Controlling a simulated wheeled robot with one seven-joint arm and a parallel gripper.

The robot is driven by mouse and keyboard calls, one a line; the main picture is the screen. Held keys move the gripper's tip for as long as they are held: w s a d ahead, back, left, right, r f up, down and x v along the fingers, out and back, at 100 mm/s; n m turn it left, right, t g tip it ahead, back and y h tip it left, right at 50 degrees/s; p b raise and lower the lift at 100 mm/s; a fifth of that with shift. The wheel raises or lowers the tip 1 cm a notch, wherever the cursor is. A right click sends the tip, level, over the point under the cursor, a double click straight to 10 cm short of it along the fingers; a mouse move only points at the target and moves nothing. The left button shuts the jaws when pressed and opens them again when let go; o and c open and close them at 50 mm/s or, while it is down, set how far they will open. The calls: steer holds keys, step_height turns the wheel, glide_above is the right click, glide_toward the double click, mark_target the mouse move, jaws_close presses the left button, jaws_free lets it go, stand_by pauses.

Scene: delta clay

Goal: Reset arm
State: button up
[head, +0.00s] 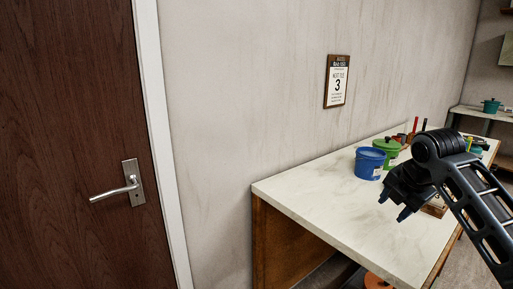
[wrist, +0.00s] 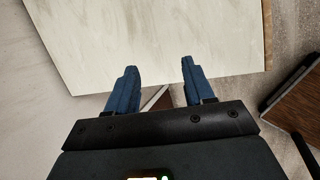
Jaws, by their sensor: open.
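My gripper (head: 393,207) is at the right of the head view, in front of the table's front part, pointing down. In the wrist view my gripper (wrist: 159,75) shows two blue fingers spread apart with nothing between them. The pale marble-like table top (head: 330,208) with brown wooden sides lies below and behind it in the head view. The table top (wrist: 150,35) also fills the upper part of the wrist view, with its edge running near the fingertips. My arm comes in from the right edge of the head view.
A blue bucket (head: 369,163) and a green pot (head: 388,147) stand on the table behind my gripper. A brown door (head: 70,150) with a metal handle (head: 118,190) is at the left. A sign (head: 337,82) hangs on the wall. The table's near left part is bare.

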steer(key=s+a+f+m+t+y+b, duration=0.1)
steer(key=s+a+f+m+t+y, duration=0.35)
steer(key=a+f, duration=0.95)
steer(key=s+a+f+m+t+b, duration=0.1)
steer(key=s+a+f+m, duration=0.3)
steer(key=s, duration=0.4)
steer(key=s+a+f+m+b, duration=0.1)
steer(key=s+a+f+m, duration=0.3)
steer(key=s, duration=0.4)
steer(key=s+d+m+t+h, duration=0.25)
steer(key=s+m, duration=0.55)
steer(key=s, duration=1.1)
steer(key=s+d+r+m, duration=0.1)
steer(key=s+d+r, duration=0.1)
steer(key=s, duration=0.3)
steer(key=s+d+r+m+t+h+b, duration=0.1)
steer(key=s+d+r, duration=0.1)
steer(key=s+r, duration=0.3)
steer(key=s+d+r+m+b, duration=0.1)
steer(key=s+d+r, duration=0.1)
steer(key=s+r, duration=0.2)
steer(key=s, duration=0.2)
steer(key=shift+s+d, duration=0.3)
steer(key=shift+s, duration=0.1)
